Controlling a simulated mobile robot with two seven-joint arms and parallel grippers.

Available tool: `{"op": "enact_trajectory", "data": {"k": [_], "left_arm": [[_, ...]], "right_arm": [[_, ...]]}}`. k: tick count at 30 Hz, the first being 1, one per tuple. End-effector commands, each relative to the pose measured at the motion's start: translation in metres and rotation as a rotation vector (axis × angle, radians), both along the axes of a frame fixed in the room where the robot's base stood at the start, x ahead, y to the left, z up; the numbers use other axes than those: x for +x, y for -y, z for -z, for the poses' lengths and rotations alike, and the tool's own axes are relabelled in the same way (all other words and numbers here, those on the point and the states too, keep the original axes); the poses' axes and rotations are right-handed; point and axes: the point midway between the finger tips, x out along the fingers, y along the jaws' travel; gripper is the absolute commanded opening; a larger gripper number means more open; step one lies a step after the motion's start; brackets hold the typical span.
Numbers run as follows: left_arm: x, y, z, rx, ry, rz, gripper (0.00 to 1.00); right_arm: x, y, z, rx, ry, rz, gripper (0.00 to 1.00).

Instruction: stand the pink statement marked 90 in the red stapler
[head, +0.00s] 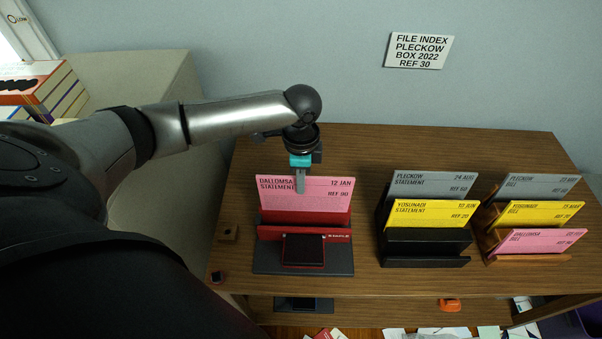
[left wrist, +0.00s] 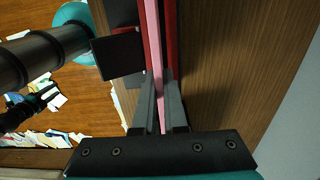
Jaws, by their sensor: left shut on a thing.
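The pink statement (head: 325,190) reads DALLOMSA STATEMENT, 12 JAN, REF 90. It stands upright at the red stapler (head: 275,234), its lower edge hidden behind the red front wall. My left gripper (head: 300,186) comes from above and is shut on the statement's top edge, left of its middle. In the left wrist view the statement (left wrist: 153,45) shows edge-on between the fingers (left wrist: 161,115), with red stapler walls (left wrist: 172,35) on both sides. Whether its bottom edge rests on the stapler's floor cannot be told. My right gripper is not in view.
A black rack (head: 425,248) with grey and yellow statements stands to the right. A wooden rack (head: 530,257) with grey, yellow and pink bills is farther right. The wooden tabletop (head: 360,150) is clear behind.

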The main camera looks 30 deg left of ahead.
Motion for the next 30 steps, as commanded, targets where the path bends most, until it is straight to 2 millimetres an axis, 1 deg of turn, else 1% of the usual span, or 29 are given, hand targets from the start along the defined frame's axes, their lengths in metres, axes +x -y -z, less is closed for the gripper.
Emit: {"op": "enact_trajectory", "data": {"k": [1, 3, 30], "left_arm": [[0.000, 0.000, 0.007, -0.001, -0.001, 0.000, 0.00], [0.000, 0.000, 0.013, 0.000, 0.000, -0.001, 0.00], [0.000, 0.000, 0.092, 0.000, 0.000, 0.000, 0.00]], "right_arm": [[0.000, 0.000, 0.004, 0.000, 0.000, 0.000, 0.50], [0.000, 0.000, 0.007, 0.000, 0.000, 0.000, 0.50], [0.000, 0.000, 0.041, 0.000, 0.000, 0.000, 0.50]]}}
